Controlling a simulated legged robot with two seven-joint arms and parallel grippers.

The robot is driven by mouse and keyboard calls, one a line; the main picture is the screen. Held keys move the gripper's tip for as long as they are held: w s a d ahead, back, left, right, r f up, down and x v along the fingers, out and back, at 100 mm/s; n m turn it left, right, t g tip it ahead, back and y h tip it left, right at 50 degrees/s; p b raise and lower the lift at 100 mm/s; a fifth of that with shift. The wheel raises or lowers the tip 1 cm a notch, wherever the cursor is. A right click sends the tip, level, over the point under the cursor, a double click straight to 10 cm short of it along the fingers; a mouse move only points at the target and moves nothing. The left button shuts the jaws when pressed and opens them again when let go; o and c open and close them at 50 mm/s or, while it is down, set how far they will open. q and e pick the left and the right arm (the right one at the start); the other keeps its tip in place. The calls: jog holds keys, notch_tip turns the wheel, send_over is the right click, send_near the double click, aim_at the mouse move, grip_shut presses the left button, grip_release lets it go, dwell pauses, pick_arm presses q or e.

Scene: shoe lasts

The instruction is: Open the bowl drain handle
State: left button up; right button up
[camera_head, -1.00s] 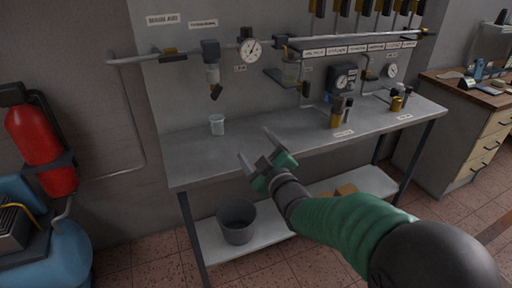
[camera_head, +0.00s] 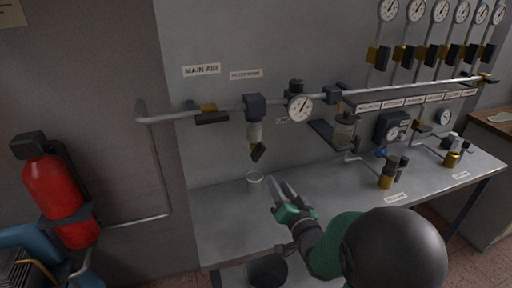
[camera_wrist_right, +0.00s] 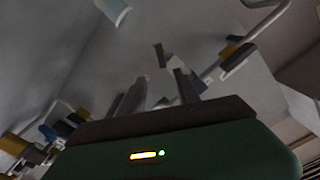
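The drain handle (camera_head: 258,151) is a small black tilted lever under the clear bowl (camera_head: 255,133) of the filter unit. The unit hangs from the wall pipe below a dark blue head (camera_head: 255,106). My right gripper (camera_head: 279,182) is open, its two fingers apart and pointing up and left. It is below and right of the handle, apart from it, with nothing between the fingers. The right wrist view shows both fingers (camera_wrist_right: 160,88) and a small dark part beyond them that may be the handle. My left gripper is not in view.
A small clear cup (camera_head: 254,183) stands on the grey bench (camera_head: 225,215) below the bowl, left of my gripper. A red extinguisher (camera_head: 55,195) is at far left.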

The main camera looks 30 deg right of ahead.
aim_at(261, 155)
jog(key=x, duration=1)
jog(key=p+x, duration=0.1)
jog(key=x, duration=0.3)
jog(key=shift+w+d, duration=0.3)
jog(key=shift+d, duration=0.05)
jog(key=shift+w, duration=0.25)
jog(key=shift+w+a, duration=0.2)
jog(key=shift+a, duration=0.05)
jog(key=shift+s+d, duration=0.1)
jog(key=shift+d, duration=0.05)
grip_shut()
